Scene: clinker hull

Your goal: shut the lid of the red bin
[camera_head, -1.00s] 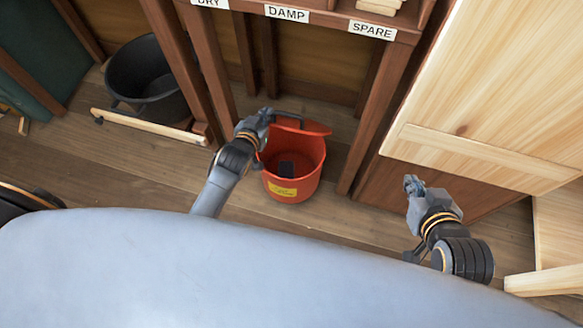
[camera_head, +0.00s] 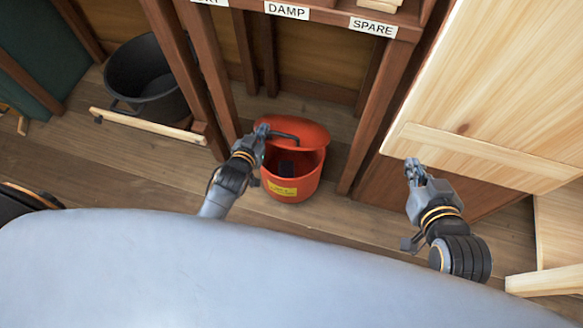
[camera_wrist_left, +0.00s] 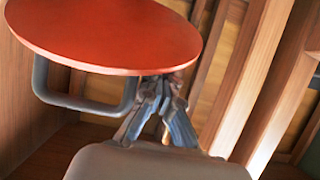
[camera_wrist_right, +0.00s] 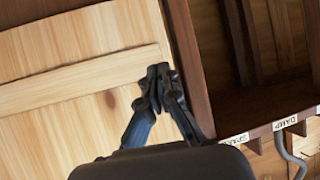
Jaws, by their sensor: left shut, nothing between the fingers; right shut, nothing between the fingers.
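The red bin (camera_head: 292,187) stands on the floor with a yellow label on its front. Its red lid (camera_head: 305,133) is partly open, tilted above the back of the rim; the front of the opening shows, with something dark inside. My left gripper (camera_head: 263,131) is shut and empty at the lid's left edge. In the left wrist view its fingertips (camera_wrist_left: 160,85) are close under the lid's edge (camera_wrist_left: 110,35); I cannot tell whether they touch. My right gripper (camera_head: 413,166) is shut and empty, away from the bin.
Wooden posts (camera_head: 375,110) flank the bin under a labelled shelf (camera_head: 330,17). A black tub (camera_head: 148,78) stands at the left behind a pale wooden bar (camera_head: 150,125). A pale wooden panel (camera_head: 490,90) is near my right gripper. Floor in front of the bin is partly clear.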

